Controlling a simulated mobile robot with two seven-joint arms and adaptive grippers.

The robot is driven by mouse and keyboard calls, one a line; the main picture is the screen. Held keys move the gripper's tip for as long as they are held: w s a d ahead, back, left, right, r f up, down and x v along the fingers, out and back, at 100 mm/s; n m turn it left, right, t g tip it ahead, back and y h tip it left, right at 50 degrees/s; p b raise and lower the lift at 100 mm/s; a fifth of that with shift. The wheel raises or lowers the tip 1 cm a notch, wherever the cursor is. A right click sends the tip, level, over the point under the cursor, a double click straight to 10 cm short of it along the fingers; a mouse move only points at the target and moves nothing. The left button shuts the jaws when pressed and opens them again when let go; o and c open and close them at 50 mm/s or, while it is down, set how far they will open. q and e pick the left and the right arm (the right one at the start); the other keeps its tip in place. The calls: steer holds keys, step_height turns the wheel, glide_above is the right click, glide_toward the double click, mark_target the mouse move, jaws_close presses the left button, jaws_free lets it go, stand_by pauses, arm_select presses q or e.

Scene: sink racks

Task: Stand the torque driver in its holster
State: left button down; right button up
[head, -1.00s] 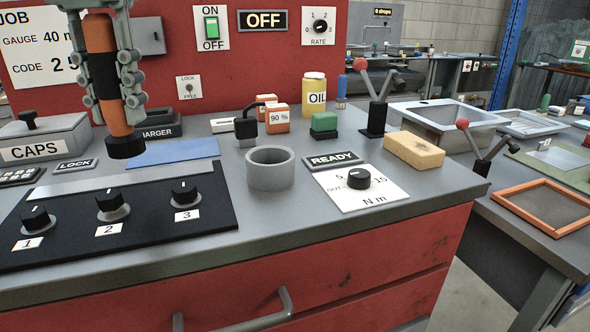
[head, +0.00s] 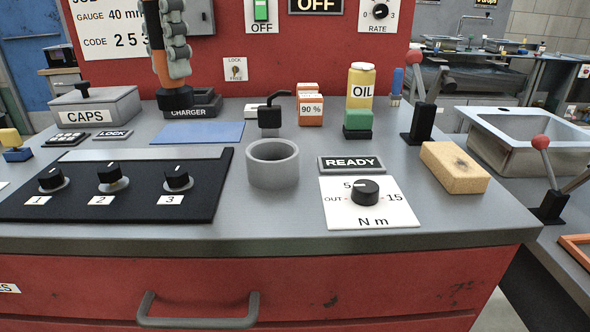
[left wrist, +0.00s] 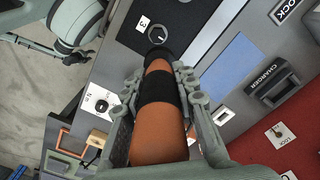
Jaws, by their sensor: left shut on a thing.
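The torque driver (head: 158,45), an orange cylinder with a black band and black lower end, hangs about upright in my left gripper (head: 175,50). The gripper is shut around it; its upper part is cut off by the frame top. In the left wrist view the driver (left wrist: 157,120) lies between the finger pads, black end pointing away. The holster appears to be the empty grey ring (head: 273,165) on the bench. The driver is apart from it, up and to its left, with its lower end in front of the charger. I cannot make out the ring in the left wrist view.
A dial panel (head: 130,205) lies left of the ring. A READY sign (head: 351,164), torque dial plate (head: 395,205) and sponge (head: 454,167) lie right.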

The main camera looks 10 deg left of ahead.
arm_select(q)
steer(key=shift+d, duration=0.15)
steer(key=w+d+f, duration=0.1)
steer(key=d+f, duration=0.2)
steer(key=w+d+f, duration=0.2)
steer(key=d+f, duration=0.2)
steer(key=w+d+f, duration=0.2)
steer(key=d+f, duration=0.1)
steer(key=shift+d+f, duration=0.2)
steer(key=shift+f, duration=0.25)
steer(key=shift+s, duration=0.1)
arm_select(e)
steer(key=shift+w+a+r, duration=0.1)
steer(key=shift+w+r, duration=0.55)
steer(key=shift+r, duration=0.25)
arm_select(q)
steer(key=shift+f+b, duration=0.2)
steer(key=shift+b, duration=0.15)
steer(key=c, duration=1.2)
jaws_free()
arm_select(e)
steer(key=shift+w+r, duration=0.15)
steer(key=shift+r, duration=0.05)
